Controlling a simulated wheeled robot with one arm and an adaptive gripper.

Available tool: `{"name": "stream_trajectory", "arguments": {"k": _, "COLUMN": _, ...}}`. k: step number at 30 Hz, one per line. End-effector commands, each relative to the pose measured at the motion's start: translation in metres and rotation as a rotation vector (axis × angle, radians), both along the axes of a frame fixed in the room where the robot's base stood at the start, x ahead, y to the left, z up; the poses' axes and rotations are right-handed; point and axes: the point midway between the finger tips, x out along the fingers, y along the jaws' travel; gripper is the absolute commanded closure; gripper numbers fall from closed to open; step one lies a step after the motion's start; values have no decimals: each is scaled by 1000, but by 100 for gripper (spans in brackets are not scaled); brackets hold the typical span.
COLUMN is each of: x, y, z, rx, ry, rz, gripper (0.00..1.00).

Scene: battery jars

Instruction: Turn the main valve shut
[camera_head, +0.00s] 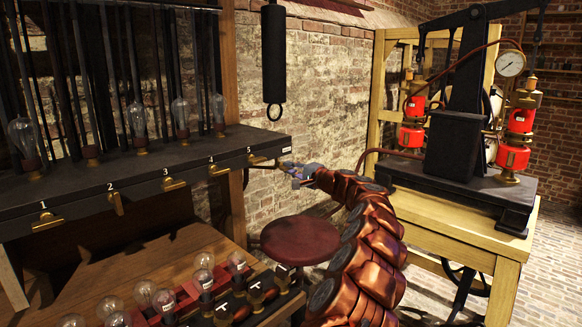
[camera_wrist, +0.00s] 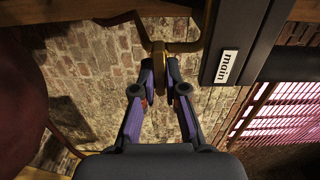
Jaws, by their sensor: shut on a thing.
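The main valve (camera_wrist: 160,54) is a brass handle on a curved brass pipe, beside a dark panel edge with a white "main" label (camera_wrist: 227,67). In the wrist view my gripper (camera_wrist: 160,76) has its two purple-and-black fingers closed on the handle, one on each side. In the head view my gripper (camera_head: 297,172) is at the right end of the black shelf (camera_head: 120,178), past tap 5 (camera_head: 257,160). The valve itself is mostly hidden there by my gripper. I cannot tell how far the handle is turned.
Numbered brass taps line the shelf front, with tap 2 (camera_head: 116,203) upright and the others mostly sideways. Glass bulbs stand above and below. A red stool (camera_head: 300,240) is below my arm. A wooden table (camera_head: 450,215) with a pump and red cylinders stands at right.

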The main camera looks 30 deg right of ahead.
Motion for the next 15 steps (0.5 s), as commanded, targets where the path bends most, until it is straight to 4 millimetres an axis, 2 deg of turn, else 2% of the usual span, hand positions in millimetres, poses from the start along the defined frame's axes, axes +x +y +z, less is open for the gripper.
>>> {"name": "stream_trajectory", "arguments": {"k": 15, "x": 0, "y": 1, "z": 0, "rx": 42, "ry": 9, "rz": 1, "gripper": 100}}
